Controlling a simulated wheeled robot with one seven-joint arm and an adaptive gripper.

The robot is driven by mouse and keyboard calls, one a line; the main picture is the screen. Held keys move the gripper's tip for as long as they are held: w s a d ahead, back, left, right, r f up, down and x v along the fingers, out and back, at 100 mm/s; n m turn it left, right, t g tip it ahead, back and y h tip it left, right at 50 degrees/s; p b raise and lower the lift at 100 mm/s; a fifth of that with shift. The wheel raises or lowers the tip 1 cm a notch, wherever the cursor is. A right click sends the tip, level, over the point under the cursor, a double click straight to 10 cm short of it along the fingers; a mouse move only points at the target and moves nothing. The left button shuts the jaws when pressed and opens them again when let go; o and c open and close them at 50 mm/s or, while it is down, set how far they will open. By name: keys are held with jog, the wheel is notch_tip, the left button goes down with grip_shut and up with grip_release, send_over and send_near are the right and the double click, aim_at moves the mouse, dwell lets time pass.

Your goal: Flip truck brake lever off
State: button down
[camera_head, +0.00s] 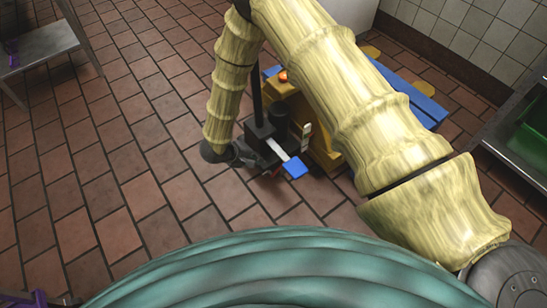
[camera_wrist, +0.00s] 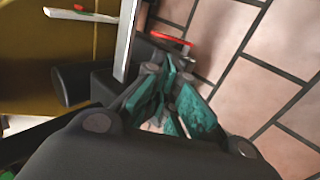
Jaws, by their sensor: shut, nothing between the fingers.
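The truck (camera_head: 318,140) is a yellow and black machine with a blue deck, partly hidden behind my arm in the head view. At its near end, a silver bar with a blue pad (camera_head: 295,168) sticks out, and a small red piece (camera_head: 277,171) shows beside it. In the wrist view the silver bar (camera_wrist: 125,40) and a red lever-like piece (camera_wrist: 172,40) lie just beyond my fingers. I cannot tell which is the brake lever. My gripper (camera_head: 243,155) is at the truck's near black end; its teal fingers (camera_wrist: 172,108) are shut and empty, close to the red piece. Contact is unclear.
A black post rises from the truck. A metal table (camera_head: 38,48) is at upper left; a metal counter (camera_head: 510,140) is at right. Tiled floor left is clear.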

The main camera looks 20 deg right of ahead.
dwell(0.3)
jog(key=b+x, duration=0.5)
jog(key=x, duration=0.9)
jog(key=shift+w+d+p, duration=0.1)
jog(key=shift+d+p, duration=0.05)
jog(key=shift+p, duration=0.3)
jog(key=shift+w+d+f, duration=0.1)
jog(key=shift+d+f, duration=0.1)
jog(key=shift+r+p, duration=0.15)
jog(key=shift+p, duration=0.25)
